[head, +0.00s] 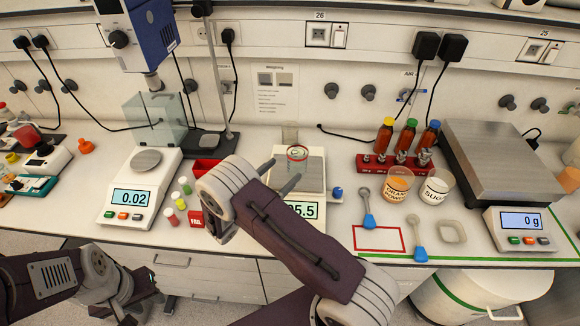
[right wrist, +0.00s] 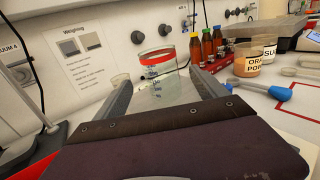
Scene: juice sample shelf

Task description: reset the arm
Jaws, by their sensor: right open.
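My right arm reaches over the bench, and its gripper (head: 284,169) is open, fingers pointing at a clear beaker with a red band (head: 297,153). The beaker stands upright on the middle scale (head: 314,172), whose display is partly hidden by my arm. In the right wrist view the beaker (right wrist: 158,75) shows between the two spread fingers (right wrist: 163,88), near their tips; I cannot tell whether either finger touches it. My left gripper (head: 130,307) hangs low at the left, in front of the bench; its jaw opening is unclear.
To the right are a red rack (head: 380,164) with bottles, two labelled tubs, blue-handled scoops (head: 368,218) and a large scale (head: 495,160). A clear glass stands behind the beaker.

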